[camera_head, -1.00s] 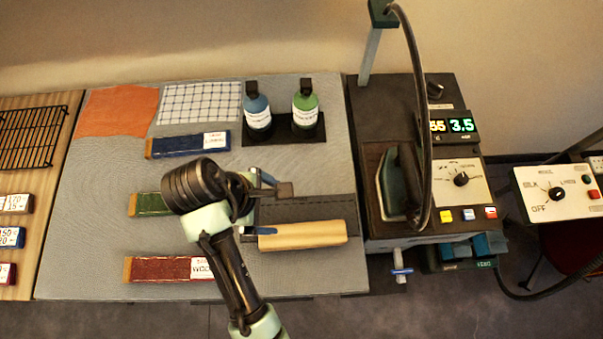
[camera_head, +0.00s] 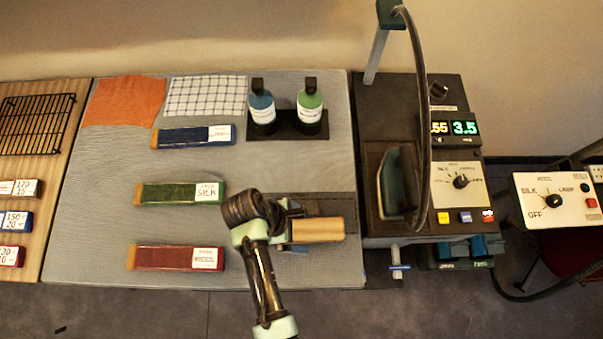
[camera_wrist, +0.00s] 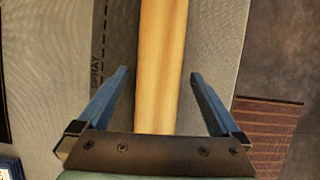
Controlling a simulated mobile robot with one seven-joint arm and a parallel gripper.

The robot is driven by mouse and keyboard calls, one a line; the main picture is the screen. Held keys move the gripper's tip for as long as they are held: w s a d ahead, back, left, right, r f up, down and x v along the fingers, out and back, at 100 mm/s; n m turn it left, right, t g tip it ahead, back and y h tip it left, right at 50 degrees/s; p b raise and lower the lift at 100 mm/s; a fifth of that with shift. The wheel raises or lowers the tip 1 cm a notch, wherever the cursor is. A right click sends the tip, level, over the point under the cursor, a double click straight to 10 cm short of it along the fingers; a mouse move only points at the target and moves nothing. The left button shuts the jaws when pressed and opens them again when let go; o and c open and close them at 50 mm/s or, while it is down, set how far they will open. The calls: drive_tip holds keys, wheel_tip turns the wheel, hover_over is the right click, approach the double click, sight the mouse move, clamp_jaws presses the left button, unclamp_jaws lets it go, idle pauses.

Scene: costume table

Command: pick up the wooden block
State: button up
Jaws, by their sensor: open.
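The wooden block (camera_head: 318,230) is a long, pale, light-brown bar lying on the grey table mat at the front right, by a dark rectangular patch. In the wrist view the block (camera_wrist: 160,65) runs lengthwise up the middle, between the two blue fingers of my gripper (camera_wrist: 157,95). The fingers are apart, with a gap on each side of the block. In the head view my gripper (camera_head: 290,232) is at the block's left end, and my wrist hides that end.
Blue (camera_head: 193,136), green (camera_head: 180,193) and red (camera_head: 176,258) labelled bars lie to the left. Two bottles, blue (camera_head: 262,110) and green (camera_head: 309,105), stand behind. An iron (camera_head: 400,180) on its station stands close on the right.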

drive_tip(key=shift+x, duration=0.75)
drive_tip(key=shift+w, duration=0.15)
clamp_jaws()
